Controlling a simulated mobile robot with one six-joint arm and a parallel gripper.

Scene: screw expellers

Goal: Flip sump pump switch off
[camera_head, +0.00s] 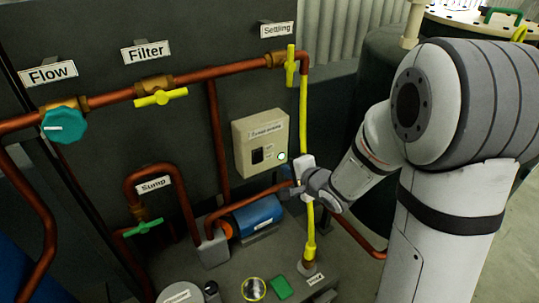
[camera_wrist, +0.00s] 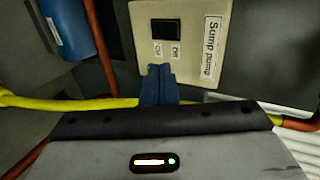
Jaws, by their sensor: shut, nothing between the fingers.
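The beige sump pump switch box (camera_head: 261,142) is on the dark panel, with a label along its top. Its black rocker switch (camera_head: 257,155) sits at the lower left, and a green light (camera_head: 282,156) glows at its lower right. In the wrist view the box (camera_wrist: 195,65) shows turned, with the black switch (camera_wrist: 166,30) and two small labels beside it. My gripper (camera_wrist: 158,72) has its blue fingers shut together and empty, overlapping the box's edge near the light in that view. In the head view my gripper (camera_head: 286,188) is below and right of the box, apart from the switch.
A yellow pipe (camera_head: 303,110) runs vertically right of the box, close to my wrist. Copper pipes (camera_head: 212,140) pass left of and below it. A blue pump (camera_head: 258,215) lies below. Yellow valve handles (camera_head: 160,97), a teal knob (camera_head: 64,125) and a green handle (camera_head: 143,227) are farther left.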

